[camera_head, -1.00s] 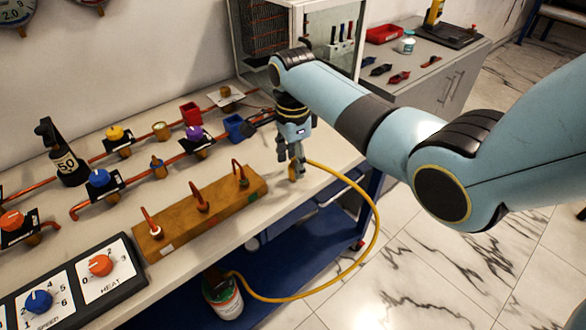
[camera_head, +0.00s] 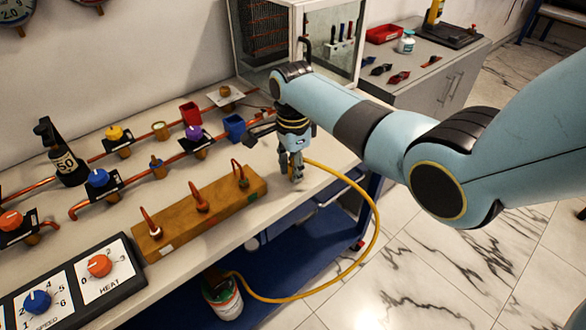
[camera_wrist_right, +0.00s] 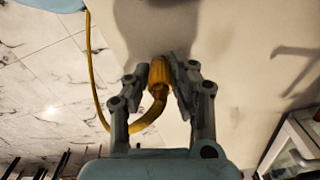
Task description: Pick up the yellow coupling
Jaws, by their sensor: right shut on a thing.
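The yellow coupling (camera_wrist_right: 158,72) sits between the two fingertips of my right gripper (camera_wrist_right: 160,76) in the right wrist view, at the end of a yellow hose (camera_wrist_right: 148,122). The right gripper is shut on it. In the head view the right gripper (camera_head: 292,172) points down at the bench's front edge, right of the wooden block, and its fingers hide most of the coupling. The hose (camera_head: 372,222) loops from there down over the edge to a canister (camera_head: 222,299) on the lower shelf. My left gripper is in neither view.
A wooden block (camera_head: 180,222) with several copper-coloured stubs lies left of the gripper. A glass-fronted cabinet (camera_head: 318,45) is at the back.

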